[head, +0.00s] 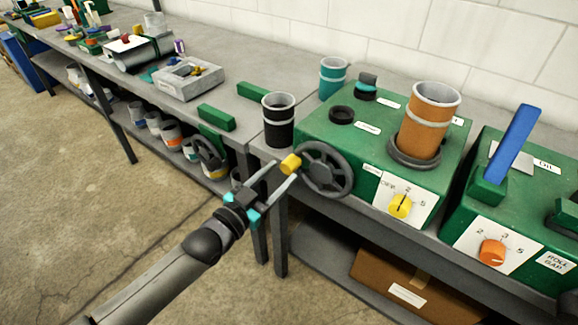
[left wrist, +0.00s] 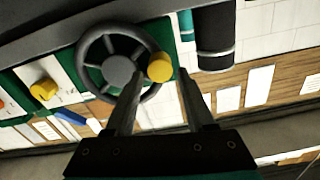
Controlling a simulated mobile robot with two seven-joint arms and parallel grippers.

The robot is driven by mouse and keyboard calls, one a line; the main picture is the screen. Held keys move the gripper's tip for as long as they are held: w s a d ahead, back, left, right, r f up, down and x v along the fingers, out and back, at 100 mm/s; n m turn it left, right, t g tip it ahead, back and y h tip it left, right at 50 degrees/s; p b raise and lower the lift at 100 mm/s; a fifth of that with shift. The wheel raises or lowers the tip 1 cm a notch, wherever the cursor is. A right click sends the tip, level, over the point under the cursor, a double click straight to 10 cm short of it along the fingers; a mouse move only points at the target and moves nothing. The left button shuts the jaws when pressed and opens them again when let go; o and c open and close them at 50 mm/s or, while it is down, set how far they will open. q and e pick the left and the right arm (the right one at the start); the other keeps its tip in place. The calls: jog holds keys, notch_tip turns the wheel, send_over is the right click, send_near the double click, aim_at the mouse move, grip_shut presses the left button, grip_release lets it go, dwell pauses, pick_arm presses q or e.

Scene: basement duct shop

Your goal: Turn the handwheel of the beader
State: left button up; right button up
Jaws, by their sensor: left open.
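The beader is a green box (head: 335,135) on the bench, with a dark grey handwheel (head: 325,170) on its left front side. A yellow knob (head: 291,163) sits on the wheel's left edge. My left gripper (head: 281,173) is open, with its fingertips at the knob. In the left wrist view the open left gripper (left wrist: 161,74) points at the yellow knob (left wrist: 159,67), which shows between the two tips. I cannot tell whether a finger touches it. The handwheel (left wrist: 118,70) lies left of the knob there. My right gripper is not in view.
A brown banded cylinder (head: 432,120) stands on the beader, above its yellow dial (head: 400,206). A black can (head: 279,120) stands just left of the beader. A second green machine (head: 515,215) with a blue lever is at right. A cardboard box (head: 420,285) lies on the shelf below.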

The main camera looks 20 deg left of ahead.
aim_at(286, 169)
pick_arm(q)
jog(key=shift+b+x, duration=0.3)
jog(key=shift+x, duration=1.85)
grip_shut()
